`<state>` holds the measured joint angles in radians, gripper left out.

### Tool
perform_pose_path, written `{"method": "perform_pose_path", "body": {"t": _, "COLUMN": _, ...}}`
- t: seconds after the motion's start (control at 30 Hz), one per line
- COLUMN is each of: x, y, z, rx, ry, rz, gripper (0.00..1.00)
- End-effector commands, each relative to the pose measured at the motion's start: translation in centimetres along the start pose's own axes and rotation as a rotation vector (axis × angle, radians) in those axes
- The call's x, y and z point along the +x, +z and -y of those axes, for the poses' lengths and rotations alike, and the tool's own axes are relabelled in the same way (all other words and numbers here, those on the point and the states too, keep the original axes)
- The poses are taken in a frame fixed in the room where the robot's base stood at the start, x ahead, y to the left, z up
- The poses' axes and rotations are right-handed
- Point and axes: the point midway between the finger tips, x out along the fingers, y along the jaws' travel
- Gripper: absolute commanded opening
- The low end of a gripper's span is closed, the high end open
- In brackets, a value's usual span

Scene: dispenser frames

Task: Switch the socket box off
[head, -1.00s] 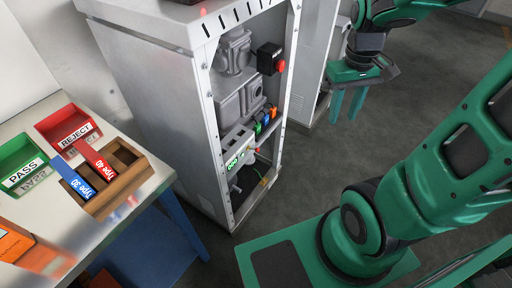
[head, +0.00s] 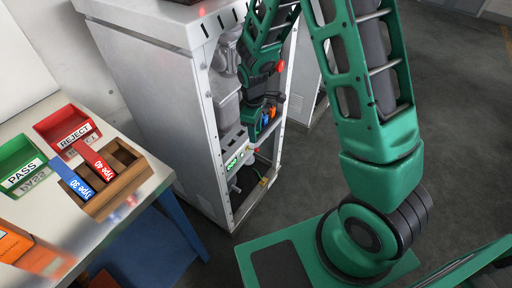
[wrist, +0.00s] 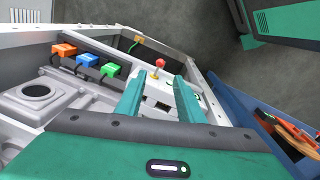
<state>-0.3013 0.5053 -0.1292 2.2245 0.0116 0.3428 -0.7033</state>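The socket box (head: 232,141) is a pale box low inside the open cabinet, with green lit marks on its front. In the wrist view, the socket box (wrist: 175,83) shows dark square sockets, a green mark and a lever with a red knob (wrist: 160,63). My gripper (wrist: 158,80) is open, its two teal fingers apart and empty. The red knob shows between and just beyond the fingertips; I cannot tell the exact gap.
Orange (wrist: 64,49), blue (wrist: 87,60) and green (wrist: 110,70) plugs stand in a row left of my fingers. The cabinet's metal frame (head: 216,150) edges the opening. A table with a red REJECT tray (head: 70,127) and a green PASS tray (head: 20,165) stands left.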

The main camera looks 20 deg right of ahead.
Motion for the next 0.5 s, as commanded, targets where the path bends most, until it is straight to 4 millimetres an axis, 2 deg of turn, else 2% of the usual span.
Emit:
{"method": "perform_pose_path", "body": {"t": 0.17, "x": 2.0, "y": 0.1, "z": 0.1, "rx": 0.000, "ry": -0.002, "rz": 0.003, "gripper": 0.34}}
{"method": "perform_pose_path", "body": {"t": 0.5, "x": 7.5, "y": 0.1, "z": 0.0, "rx": 0.002, "ry": -0.002, "rz": 0.004, "gripper": 0.34}}
